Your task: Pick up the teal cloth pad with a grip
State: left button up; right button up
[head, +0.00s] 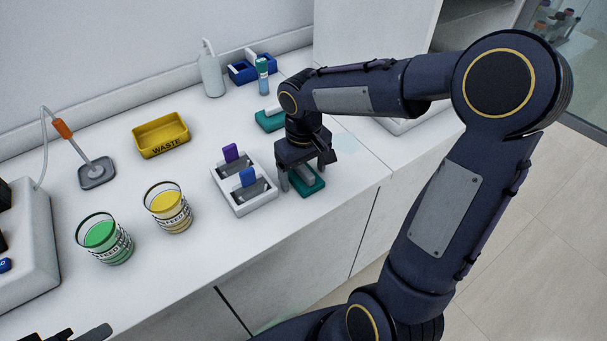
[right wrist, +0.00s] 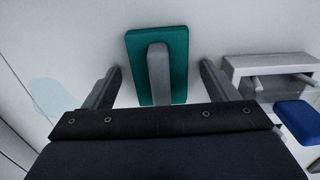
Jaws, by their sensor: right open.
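A teal cloth pad (head: 313,188) with a raised grey grip lies flat on the white bench, under my right gripper (head: 303,180). In the right wrist view the pad (right wrist: 179,62) and its pale grey grip (right wrist: 159,72) lie between the two spread fingers (right wrist: 159,82), with a gap on each side. My right gripper is open, pointing down, and holds nothing. A second teal piece with a light top (head: 268,122) lies farther back, partly hidden by my right arm. A dark part of what seems to be my left gripper (head: 75,334) shows at the bottom left edge, mostly cut off.
A white rack (head: 250,205) with a purple and a blue piece stands close left of my right gripper. Farther left are a yellow waste tray (head: 161,136) and two labelled beakers (head: 168,208). A bottle (head: 211,72) stands behind. The bench front is clear.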

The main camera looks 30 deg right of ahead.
jog(key=c, duration=1.1)
jog(key=shift+r, duration=0.1)
jog(key=shift+r, duration=0.25)
notch_tip(320, 180, up, 2)
jog(key=shift+r, duration=0.1)
jog(key=s+a+r, duration=0.6)
jog(key=a, duration=0.1)
jog(key=s+a+r, duration=0.3)
jog(key=a+r, duration=0.1)
jog(key=shift+b, duration=0.3)
